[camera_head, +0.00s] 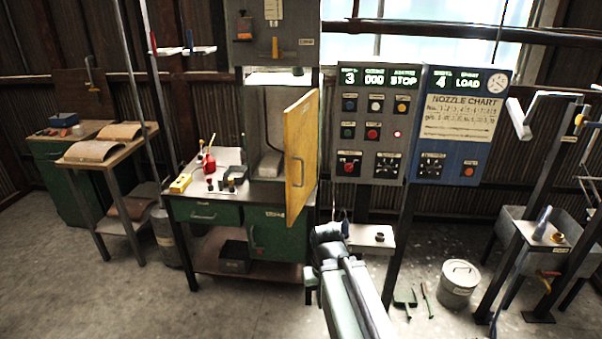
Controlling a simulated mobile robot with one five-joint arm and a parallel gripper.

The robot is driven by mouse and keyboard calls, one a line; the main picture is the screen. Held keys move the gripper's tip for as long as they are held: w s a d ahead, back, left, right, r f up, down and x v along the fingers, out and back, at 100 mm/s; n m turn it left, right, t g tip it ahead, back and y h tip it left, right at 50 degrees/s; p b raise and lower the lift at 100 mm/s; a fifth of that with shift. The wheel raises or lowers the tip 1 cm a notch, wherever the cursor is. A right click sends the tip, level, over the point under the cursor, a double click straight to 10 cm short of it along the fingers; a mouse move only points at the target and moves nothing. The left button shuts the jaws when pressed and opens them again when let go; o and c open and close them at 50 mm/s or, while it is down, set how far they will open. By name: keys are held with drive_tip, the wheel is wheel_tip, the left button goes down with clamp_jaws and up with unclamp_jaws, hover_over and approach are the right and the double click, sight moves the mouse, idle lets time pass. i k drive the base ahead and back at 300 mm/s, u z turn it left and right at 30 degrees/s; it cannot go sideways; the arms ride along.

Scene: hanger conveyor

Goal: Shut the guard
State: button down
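The guard looks to be the yellow door panel (301,150) on the cabinet above the green workbench. It stands open, swung out toward me on the right side of the cabinet opening, with a grey handle on its face. The lit opening (264,130) behind it is partly uncovered. My arm reaches up from the bottom of the view. Its end with my gripper (328,234) is just below and right of the guard's lower edge in the picture. I see no contact with the guard. The fingers are too small and hidden to read.
A control panel (372,122) reading STOP and a blue LOAD panel (462,125) stand right of the guard. A small shelf (371,238) is beside my arm. A red bottle (208,163) and small parts lie on the bench. A lidded bucket (459,284) stands on the floor.

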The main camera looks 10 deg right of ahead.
sight(301, 119)
drive_tip(key=z, duration=0.05)
drive_tip(key=i, duration=0.85)
drive_tip(key=u, duration=0.1)
